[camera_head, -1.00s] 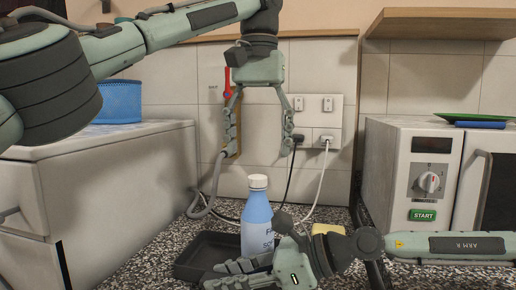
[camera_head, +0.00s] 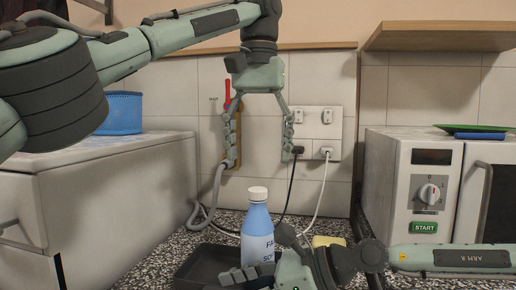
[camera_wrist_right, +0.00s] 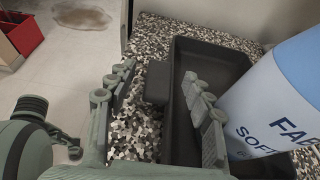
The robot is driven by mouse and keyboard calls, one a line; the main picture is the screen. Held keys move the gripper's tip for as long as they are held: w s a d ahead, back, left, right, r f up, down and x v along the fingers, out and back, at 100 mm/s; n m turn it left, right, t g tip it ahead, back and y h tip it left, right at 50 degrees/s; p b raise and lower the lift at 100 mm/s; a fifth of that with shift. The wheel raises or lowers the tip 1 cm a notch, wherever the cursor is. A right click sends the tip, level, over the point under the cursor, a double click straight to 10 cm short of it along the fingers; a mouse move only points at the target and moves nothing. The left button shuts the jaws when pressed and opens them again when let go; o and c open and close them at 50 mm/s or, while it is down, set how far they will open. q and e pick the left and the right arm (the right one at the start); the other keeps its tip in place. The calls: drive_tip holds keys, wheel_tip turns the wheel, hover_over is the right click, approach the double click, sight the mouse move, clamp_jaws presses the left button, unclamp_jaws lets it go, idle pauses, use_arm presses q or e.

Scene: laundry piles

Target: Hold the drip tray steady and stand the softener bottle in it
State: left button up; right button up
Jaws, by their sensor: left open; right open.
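The softener bottle (camera_head: 257,232) is light blue with a white cap and looks upright in the head view. Its base is hidden behind my right gripper, so I cannot tell whether it stands in the drip tray or beside it. The drip tray (camera_head: 200,266) is black, shallow and rectangular, on the speckled counter. My left gripper (camera_head: 258,158) is open and empty, pointing down above and behind the bottle's cap. My right gripper (camera_wrist_right: 160,74) is open, low at the tray; its fingers lie on either side of the tray's end wall (camera_wrist_right: 157,84), and the bottle (camera_wrist_right: 275,100) is close on the right.
A white appliance (camera_head: 110,190) with a blue basket (camera_head: 121,113) stands left. A microwave (camera_head: 400,190) with a green plate (camera_head: 470,128) stands right. A yellow sponge-like block (camera_head: 327,241) lies behind my right wrist. Cables and a grey hose (camera_head: 212,212) run behind the bottle.

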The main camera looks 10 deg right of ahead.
sight(258, 190)
drive_tip(key=v, duration=1.1)
drive_tip(key=shift+s+d+r, duration=0.1)
drive_tip(key=shift+d+r, duration=0.1)
drive_tip(key=shift+d, duration=0.1)
drive_tip(key=x, duration=1.2)
drive_tip(key=shift+a+f, duration=0.1)
drive_tip(key=shift+a, duration=0.1)
use_arm(q)
drive_tip(key=shift+f, duration=3.1)
use_arm(e)
drive_tip(key=shift+d, duration=0.2)
use_arm(q)
drive_tip(key=shift+r, duration=0.1)
